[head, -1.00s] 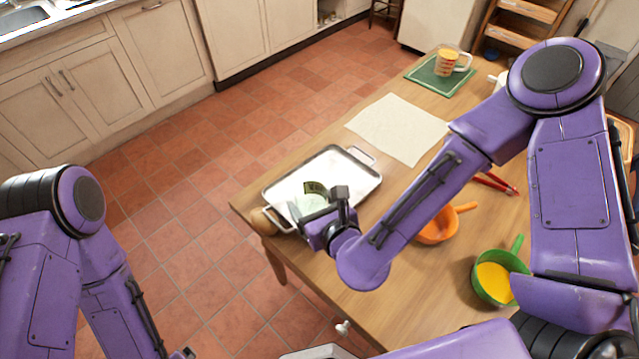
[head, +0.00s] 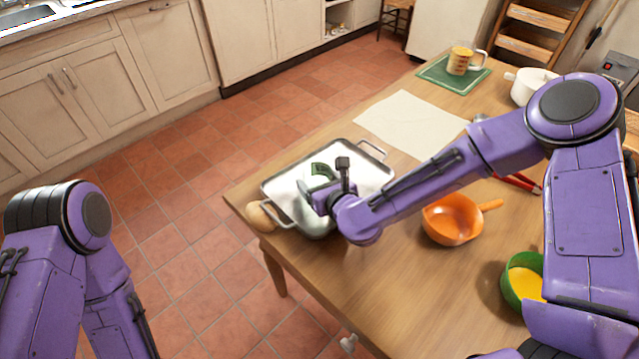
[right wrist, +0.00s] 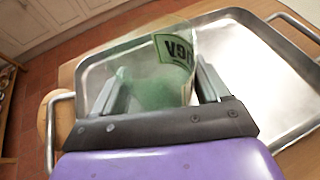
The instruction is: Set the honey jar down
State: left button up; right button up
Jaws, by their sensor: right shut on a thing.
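My right gripper (right wrist: 155,95) is shut on a pale green see-through jar (right wrist: 155,72) with a dark-framed label whose letters appear upside down. I cannot tell what is inside the jar. In the head view the jar (head: 320,171) is partly hidden by my right gripper (head: 326,186). Both are over the near part of a silver metal tray (head: 375,181) on the wooden table. I cannot tell whether the jar touches the tray floor. My left arm is at the left edge, and its gripper is out of the frame.
A round tan object (head: 258,216) sits beside the tray at the table's left edge. An orange pan (head: 452,222) and a green pan (head: 513,284) stand to the right. A cream cloth (head: 408,124) lies behind the tray. A measuring cup (head: 460,61) stands on a green mat (head: 436,76).

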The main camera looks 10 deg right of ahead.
jog(key=shift+f, duration=0.35)
jog(key=o, duration=1.2)
jog(key=shift+f, duration=0.1)
jog(key=shift+s+r, duration=0.1)
jog(key=shift+r, duration=0.1)
jog(key=v, duration=0.8)
jog(key=shift+s+b, duration=0.2)
jog(key=shift+b, duration=0.1)
jog(key=p+v, duration=0.1)
jog(key=p, duration=0.1)
jog(key=p+v, duration=0.2)
jog(key=p, duration=0.1)
jog(key=shift+w+r, duration=0.15)
jog(key=shift+r, duration=0.15)
jog(key=shift+s+d+f+p, duration=0.15)
jog(key=shift+s+p, duration=0.15)
jog(key=shift+p, duration=0.15)
jog(key=shift+f, duration=0.1)
